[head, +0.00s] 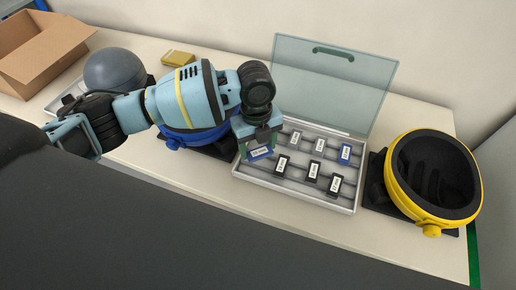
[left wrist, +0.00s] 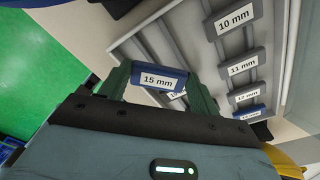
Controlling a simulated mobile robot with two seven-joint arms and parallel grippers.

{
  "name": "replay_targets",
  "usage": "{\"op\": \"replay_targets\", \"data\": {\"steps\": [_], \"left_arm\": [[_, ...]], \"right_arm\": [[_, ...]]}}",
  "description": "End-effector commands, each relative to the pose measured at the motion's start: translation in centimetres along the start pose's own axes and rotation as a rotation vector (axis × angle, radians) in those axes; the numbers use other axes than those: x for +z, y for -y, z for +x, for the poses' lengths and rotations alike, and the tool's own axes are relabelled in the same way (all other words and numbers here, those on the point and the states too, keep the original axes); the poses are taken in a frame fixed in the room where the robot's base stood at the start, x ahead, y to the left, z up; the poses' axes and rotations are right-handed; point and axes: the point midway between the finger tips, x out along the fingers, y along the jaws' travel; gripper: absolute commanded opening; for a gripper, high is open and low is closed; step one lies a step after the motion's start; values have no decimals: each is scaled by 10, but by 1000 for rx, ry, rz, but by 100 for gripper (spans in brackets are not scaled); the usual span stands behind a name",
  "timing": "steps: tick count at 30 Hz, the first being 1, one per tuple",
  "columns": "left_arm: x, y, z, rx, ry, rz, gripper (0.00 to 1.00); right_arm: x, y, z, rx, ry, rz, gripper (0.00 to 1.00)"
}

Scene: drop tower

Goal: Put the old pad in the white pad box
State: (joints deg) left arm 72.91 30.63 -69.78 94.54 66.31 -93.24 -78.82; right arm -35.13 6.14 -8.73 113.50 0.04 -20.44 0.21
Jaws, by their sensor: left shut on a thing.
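My left gripper (head: 258,147) is shut on a blue pad (head: 261,154) labelled 15 mm in the left wrist view (left wrist: 164,79). Its two green fingers sit on either side of the pad. The white pad box (head: 300,199) stands open in the middle of the table, with its clear lid (head: 335,90) raised at the back. The gripper holds the pad over the box's left end; I cannot tell whether the pad touches the box. Several labelled pads sit in the box's rows, among them a blue one (head: 345,153) at the right. My right gripper is not in view.
A yellow ring-shaped housing (head: 397,177) stands right of the box. A blue round housing (head: 172,140) is partly hidden under my left arm. A grey dome (head: 113,69), an open cardboard box (head: 42,48) and a small yellow block (head: 178,58) are at the left.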

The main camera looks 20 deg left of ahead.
Motion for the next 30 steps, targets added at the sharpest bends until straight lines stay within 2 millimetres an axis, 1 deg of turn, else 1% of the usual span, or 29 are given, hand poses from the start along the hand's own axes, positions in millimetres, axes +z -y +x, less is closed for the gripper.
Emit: {"op": "replay_targets", "data": {"steps": [5, 9, 15, 17, 24, 29, 30], "left_arm": [[2, 1, 0, -1, 0, 1, 41], [11, 3, 2, 0, 0, -2, 41], [11, 3, 30, 0, 0, 0, 41], [11, 3, 34, 0, 1, 1, 41], [11, 3, 35, -1, 1, 1, 41], [11, 3, 39, 0, 0, 0, 41], [12, 3, 38, 0, 0, 0, 68]], "right_arm": [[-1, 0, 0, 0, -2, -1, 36], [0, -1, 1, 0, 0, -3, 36], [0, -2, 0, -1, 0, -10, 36], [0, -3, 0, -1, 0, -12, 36], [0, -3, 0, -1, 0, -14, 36], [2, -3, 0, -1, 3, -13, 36], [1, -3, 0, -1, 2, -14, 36]]}}
